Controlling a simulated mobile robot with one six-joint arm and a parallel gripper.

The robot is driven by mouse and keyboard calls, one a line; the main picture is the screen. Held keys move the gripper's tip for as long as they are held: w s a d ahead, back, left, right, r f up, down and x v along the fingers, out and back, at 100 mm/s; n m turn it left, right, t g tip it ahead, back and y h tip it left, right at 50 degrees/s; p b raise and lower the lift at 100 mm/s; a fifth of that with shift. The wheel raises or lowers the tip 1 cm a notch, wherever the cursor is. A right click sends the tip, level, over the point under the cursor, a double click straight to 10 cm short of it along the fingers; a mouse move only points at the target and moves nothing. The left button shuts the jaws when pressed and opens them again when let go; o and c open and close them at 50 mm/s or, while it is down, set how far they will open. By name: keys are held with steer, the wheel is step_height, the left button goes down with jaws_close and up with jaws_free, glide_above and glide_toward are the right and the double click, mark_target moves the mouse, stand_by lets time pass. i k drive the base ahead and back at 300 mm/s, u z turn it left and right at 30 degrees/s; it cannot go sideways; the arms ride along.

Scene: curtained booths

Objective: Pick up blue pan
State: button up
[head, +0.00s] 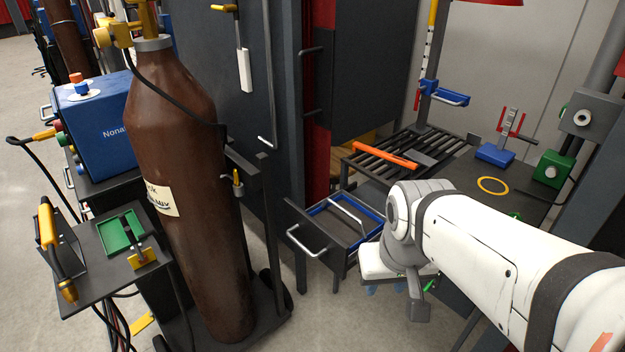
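A blue-rimmed, shallow pan-like tray (369,218) sits in an open dark drawer left of my arm's end. A small blue holder (447,95) is on the upright post at the back. I cannot tell for sure which of these is the blue pan. My white arm reaches in from the lower right. My gripper (390,285) is at the arm's far end, low and just right of the drawer. Its fingers are mostly hidden and too small to read. Bits of blue show beneath it, unclear what they are.
A brown gas cylinder (180,190) on a cart stands left of centre. A side shelf holds a green tray (121,231) and a torch. The slatted bench carries an orange bar (385,154); a yellow ring (493,185) lies on the worktop. Grey floor shows below the drawer.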

mark_target(349, 221)
steer(key=z, duration=0.05)
steer(key=i, duration=1)
steer(key=u, duration=0.05)
